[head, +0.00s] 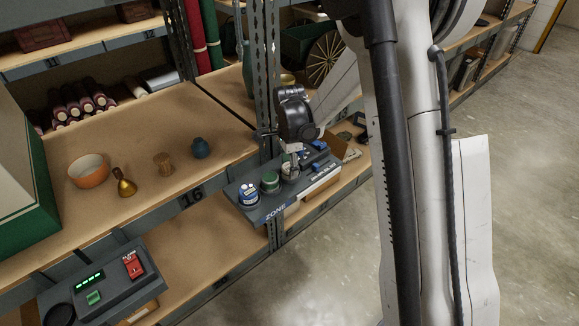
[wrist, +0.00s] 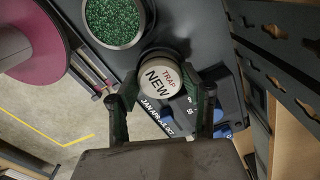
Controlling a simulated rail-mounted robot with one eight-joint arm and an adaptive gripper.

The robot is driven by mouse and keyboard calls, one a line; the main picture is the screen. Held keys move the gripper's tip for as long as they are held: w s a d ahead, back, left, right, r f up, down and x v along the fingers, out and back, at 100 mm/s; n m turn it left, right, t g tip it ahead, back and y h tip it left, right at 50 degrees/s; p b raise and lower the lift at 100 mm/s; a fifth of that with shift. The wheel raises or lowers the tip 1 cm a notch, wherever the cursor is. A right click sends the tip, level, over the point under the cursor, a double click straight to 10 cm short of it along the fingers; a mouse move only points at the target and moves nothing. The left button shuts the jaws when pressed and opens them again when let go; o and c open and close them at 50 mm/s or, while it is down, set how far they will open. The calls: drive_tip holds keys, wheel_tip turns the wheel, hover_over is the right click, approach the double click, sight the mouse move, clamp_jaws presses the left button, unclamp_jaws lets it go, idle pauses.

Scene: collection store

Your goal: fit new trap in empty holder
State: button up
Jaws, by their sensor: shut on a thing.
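The new trap (wrist: 163,80) is a pale round-topped piece marked "NEW TRAP". In the wrist view it sits between the two fingers of my gripper (wrist: 163,103), which is shut on it. In the head view my gripper (head: 290,150) points down over the right part of the dark ZONE board (head: 243,210), with the trap (head: 290,173) below it, partly hidden. A dark round rim (wrist: 165,49) shows just behind the trap in the wrist view; I cannot tell whether the trap is in it or above it.
A green round container (head: 270,183) and a blue-and-white one (head: 249,195) stand left of the trap. Blue parts (head: 320,145) lie to its right. A perforated rack upright (head: 258,80) rises close behind. An orange bowl (head: 88,171) and small vessels stand on the shelf to the left.

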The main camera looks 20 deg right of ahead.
drive_tip(key=shift+f+b, duration=0.35)
drive_tip(key=shift+f, duration=0.05)
drive_tip(key=o, duration=1.1)
drive_tip(key=shift+r, duration=0.1)
drive_tip(key=shift+c, duration=0.2)
drive_tip(key=s+r+n+t+p, duration=0.15)
drive_tip(key=s+r, duration=0.25)
drive_tip(key=r, duration=0.7)
drive_tip(key=s+r+n+p, duration=0.2)
drive_tip(key=s+r+n, duration=0.1)
drive_tip(key=r, duration=0.7)
drive_tip(key=s+r+n+t, duration=0.2)
drive_tip(key=s+n, duration=0.4)
drive_tip(key=s, duration=0.4)
drive_tip(key=s+r+n+t, duration=0.3)
drive_tip(key=s+n, duration=0.3)
drive_tip(key=s, duration=0.5)
drive_tip(key=shift+s+r+t, duration=0.15)
drive_tip(key=shift+s+t, duration=0.1)
drive_tip(key=shift+t, duration=0.1)
